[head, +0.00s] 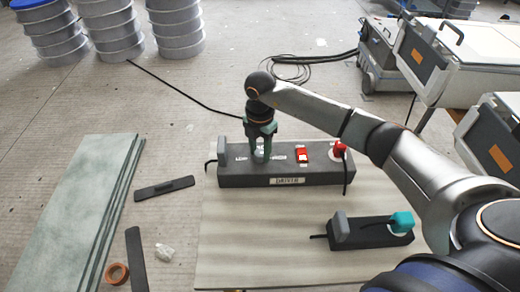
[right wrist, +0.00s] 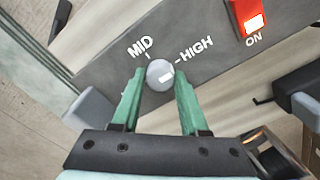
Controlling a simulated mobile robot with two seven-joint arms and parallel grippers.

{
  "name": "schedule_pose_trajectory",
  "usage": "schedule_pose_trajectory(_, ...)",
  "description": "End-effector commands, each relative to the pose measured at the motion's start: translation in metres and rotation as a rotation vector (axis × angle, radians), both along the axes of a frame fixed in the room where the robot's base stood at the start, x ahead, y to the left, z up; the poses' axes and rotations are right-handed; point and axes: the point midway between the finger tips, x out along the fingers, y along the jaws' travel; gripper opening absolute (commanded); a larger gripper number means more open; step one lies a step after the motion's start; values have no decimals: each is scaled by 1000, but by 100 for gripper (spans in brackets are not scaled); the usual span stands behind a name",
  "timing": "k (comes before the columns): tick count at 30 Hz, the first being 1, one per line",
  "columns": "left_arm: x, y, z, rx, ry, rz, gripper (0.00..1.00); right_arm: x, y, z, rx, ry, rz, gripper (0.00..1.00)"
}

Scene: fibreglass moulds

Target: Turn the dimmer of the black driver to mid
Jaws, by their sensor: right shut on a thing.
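The black driver (head: 240,178) is a long dark box labelled DRIVER, lying on a pale board. Its dimmer (right wrist: 157,74) is a round grey knob, seen in the right wrist view between the printed words MID and HIGH. The white mark on the knob lies on its HIGH side, away from the MID tick. My right gripper (head: 261,156) points down over the driver; in the right wrist view its green fingers (right wrist: 158,80) stand either side of the knob, shut on it. The head view hides most of the knob behind the fingers. My left gripper is out of view.
A red switch (head: 302,155), lit beside ON, and a red plug (head: 340,149) sit right of the dimmer. A grey plug (head: 224,149) stands at the driver's left end. A smaller black strip (head: 372,236) with a teal plug (head: 401,221) lies in front. Green-grey sheets (head: 75,200) lie left.

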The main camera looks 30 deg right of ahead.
Motion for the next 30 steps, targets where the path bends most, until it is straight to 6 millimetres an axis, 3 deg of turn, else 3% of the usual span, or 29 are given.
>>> schedule_pose_trajectory(14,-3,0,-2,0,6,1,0,0,0,1,0,-1,54,0)
schedule_pose_trajectory(30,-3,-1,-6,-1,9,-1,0,1,-1,0,-1,-3,489,0)
